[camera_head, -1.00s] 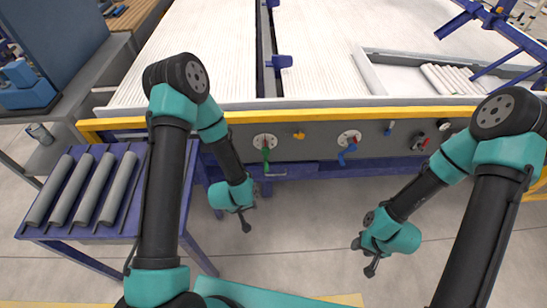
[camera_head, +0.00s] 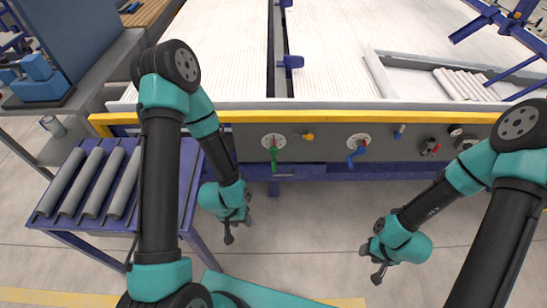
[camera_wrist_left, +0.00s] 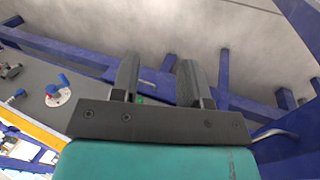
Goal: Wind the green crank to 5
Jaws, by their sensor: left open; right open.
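The green crank (camera_head: 274,156) hangs below its round white dial (camera_head: 273,141) on the grey front panel, its handle pointing down. The dial's numbers are too small to read. My left gripper (camera_head: 229,238) is open and empty, below and to the left of the crank and apart from it. In the left wrist view its two fingers (camera_wrist_left: 158,82) are spread, with a small bit of green (camera_wrist_left: 140,100) showing between them near their base. My right gripper (camera_head: 377,277) is open and empty, low at the right and far from the green crank.
A blue crank (camera_head: 357,151) on a second dial sits right of the green one; it also shows in the left wrist view (camera_wrist_left: 57,86). An orange knob (camera_head: 308,137) lies between them. A blue stand with several grey pipes (camera_head: 95,182) is at left. The floor below the panel is clear.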

